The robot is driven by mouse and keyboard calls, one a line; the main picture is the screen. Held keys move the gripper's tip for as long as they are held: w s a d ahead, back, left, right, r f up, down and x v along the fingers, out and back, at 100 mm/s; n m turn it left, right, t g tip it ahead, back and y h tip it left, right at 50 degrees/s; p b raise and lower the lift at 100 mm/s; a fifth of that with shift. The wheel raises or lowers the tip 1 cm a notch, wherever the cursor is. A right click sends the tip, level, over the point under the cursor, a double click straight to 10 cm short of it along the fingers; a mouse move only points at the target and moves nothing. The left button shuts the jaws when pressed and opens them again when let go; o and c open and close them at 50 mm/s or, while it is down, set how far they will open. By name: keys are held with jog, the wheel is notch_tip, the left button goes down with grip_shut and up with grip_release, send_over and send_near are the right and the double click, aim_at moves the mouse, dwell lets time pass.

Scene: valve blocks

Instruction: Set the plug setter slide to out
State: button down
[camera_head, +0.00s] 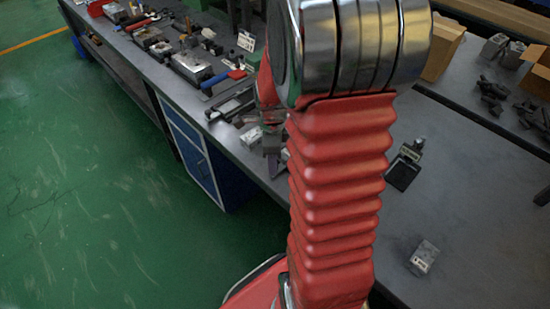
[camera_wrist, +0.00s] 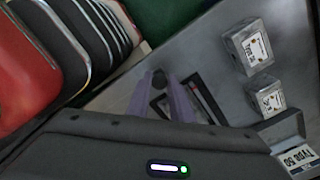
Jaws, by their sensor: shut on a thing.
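In the wrist view my gripper (camera_wrist: 158,84) has its two grey-purple fingers closed on a small dark knob (camera_wrist: 158,76). The knob seems to be the handle of the plug setter slide, but the wrist and fingers hide most of what it belongs to. A dark frame with a light inner area (camera_wrist: 207,98) lies just right of and beneath the fingers; it may be part of the plug setter. Whether the slide stands in or out cannot be told. In the head view my arm hides much of my gripper (camera_head: 270,142), which is low near the bench's left edge.
Two labelled metal blocks (camera_wrist: 248,46) (camera_wrist: 267,97) and a sign plate (camera_wrist: 296,157) stand right of my gripper in the wrist view. Tools and fixtures (camera_head: 190,62) crowd the bench's far end. A lone block (camera_head: 424,256) lies on the mostly clear right part.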

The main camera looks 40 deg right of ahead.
jog(key=shift+w+r, duration=0.1)
jog(key=shift+w, duration=0.1)
jog(key=c, duration=1.8)
grip_release()
jog(key=shift+a, duration=0.1)
jog(key=shift+c, duration=0.2)
jog(key=shift+o, duration=1.3)
jog(key=shift+s, duration=0.2)
notch_tip(320, 180, up, 14)
jog(key=shift+f, duration=0.25)
